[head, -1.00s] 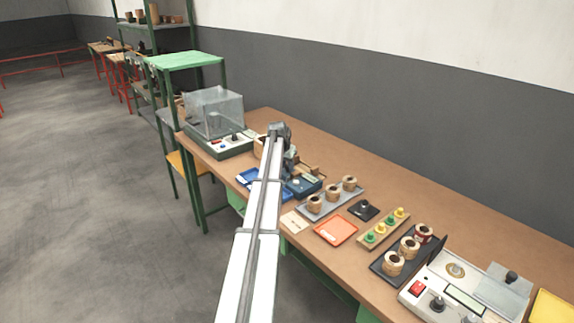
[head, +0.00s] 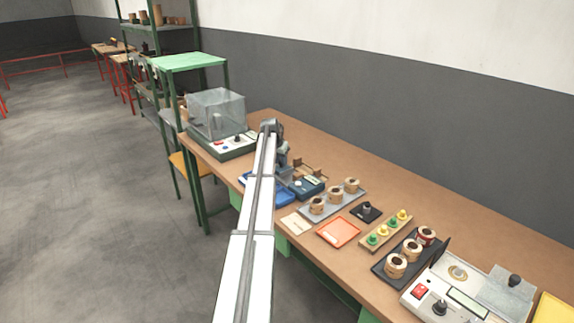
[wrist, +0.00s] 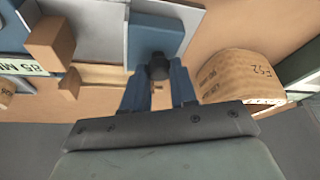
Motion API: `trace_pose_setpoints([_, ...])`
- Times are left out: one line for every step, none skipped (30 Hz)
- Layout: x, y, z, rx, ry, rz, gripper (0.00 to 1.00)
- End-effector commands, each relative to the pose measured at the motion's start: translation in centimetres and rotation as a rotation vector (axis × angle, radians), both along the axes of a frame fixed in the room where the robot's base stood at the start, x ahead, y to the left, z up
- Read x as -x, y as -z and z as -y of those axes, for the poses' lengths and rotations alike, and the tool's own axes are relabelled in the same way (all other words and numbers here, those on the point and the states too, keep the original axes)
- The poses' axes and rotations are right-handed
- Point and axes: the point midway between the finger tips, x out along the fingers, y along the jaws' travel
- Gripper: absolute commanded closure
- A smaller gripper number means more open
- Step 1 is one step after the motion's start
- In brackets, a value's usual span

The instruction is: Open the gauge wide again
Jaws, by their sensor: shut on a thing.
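The gauge appears in the wrist view as a grey bar (wrist: 88,25) with a blue block (wrist: 155,38) that carries a dark round knob (wrist: 158,66). A wooden block (wrist: 50,42) stands to the left of the blue block, with a gap between them. My gripper (wrist: 158,82) is shut on the knob, one blue finger on each side. A coil with printed brown wrapping (wrist: 238,76) lies to the right of the fingers. In the head view my arm partly covers this spot, and the fingertips cannot be made out.
In the head view, a clear-covered machine (head: 216,115) stands beyond my arm. A blue device (head: 307,187) and a grey coil tray (head: 333,204) lie to the right. An orange tray (head: 338,232) is nearer. The table strip along the wall is clear.

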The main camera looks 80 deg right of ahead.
Motion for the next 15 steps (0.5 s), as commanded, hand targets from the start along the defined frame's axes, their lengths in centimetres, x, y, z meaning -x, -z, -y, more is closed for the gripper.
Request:
trace_pose_setpoints([-0.21,-0.01,0.35,0.000,0.000,-0.001,1.00])
trace_pose_setpoints([-0.22,0.00,0.32,0.000,0.000,-0.001,1.00])
trace_pose_setpoints([-0.20,0.01,0.24,-0.001,0.002,-0.001,1.00])
trace_pose_setpoints([-0.16,0.01,0.19,-0.001,0.002,-0.001,1.00])
trace_pose_setpoints([-0.15,0.01,0.17,-0.001,0.002,-0.001,1.00])
trace_pose_setpoints([-0.14,0.02,0.16,-0.001,0.002,-0.001,1.00])
trace_pose_setpoints([-0.13,0.02,0.15,-0.001,0.002,-0.001,1.00])
trace_pose_setpoints([-0.13,0.02,0.15,-0.001,0.002,-0.001,1.00])
trace_pose_setpoints([-0.12,0.02,0.15,-0.001,0.002,-0.001,0.71])
trace_pose_setpoints([-0.12,0.02,0.15,-0.001,0.002,-0.001,0.68])
trace_pose_setpoints([-0.12,0.02,0.15,-0.001,0.002,-0.001,0.65])
trace_pose_setpoints([-0.12,0.02,0.15,-0.001,0.002,-0.001,0.62])
trace_pose_setpoints([-0.13,0.02,0.14,-0.001,0.002,-0.001,0.59])
trace_pose_setpoints([-0.12,0.02,0.15,-0.001,0.002,-0.001,0.56])
trace_pose_setpoints([-0.13,0.02,0.14,-0.001,0.002,-0.001,0.52])
